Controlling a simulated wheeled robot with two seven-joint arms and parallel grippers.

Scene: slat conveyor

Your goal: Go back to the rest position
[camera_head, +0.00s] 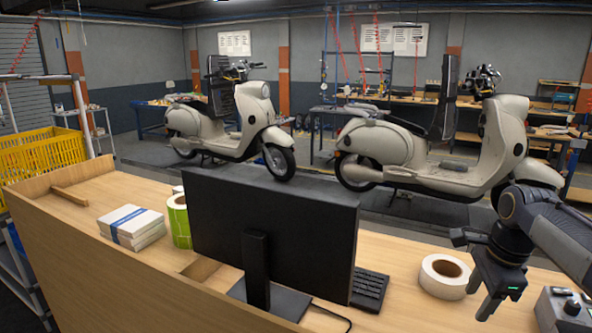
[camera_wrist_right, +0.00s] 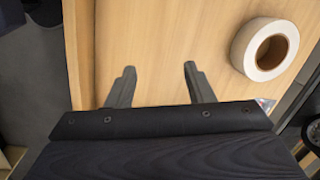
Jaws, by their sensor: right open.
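My right gripper (camera_head: 472,273) is at the right side of the head view, above the right part of the wooden desk (camera_head: 400,300). It is open and empty. In the right wrist view its two fingers (camera_wrist_right: 160,69) are apart, with only bare desk surface between and beyond them. A white tape roll (camera_head: 445,276) lies on the desk beside the gripper. It also shows to the right of the fingers in the right wrist view (camera_wrist_right: 264,48), apart from them. My left gripper is not in view.
A black monitor (camera_head: 270,230) stands mid-desk with a keyboard (camera_head: 369,289) at its right. A control box (camera_head: 566,311) is at the lower right, near my arm. A paper stack (camera_head: 133,226) and green roll (camera_head: 179,220) are left. Two scooters (camera_head: 235,122) stand beyond the desk.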

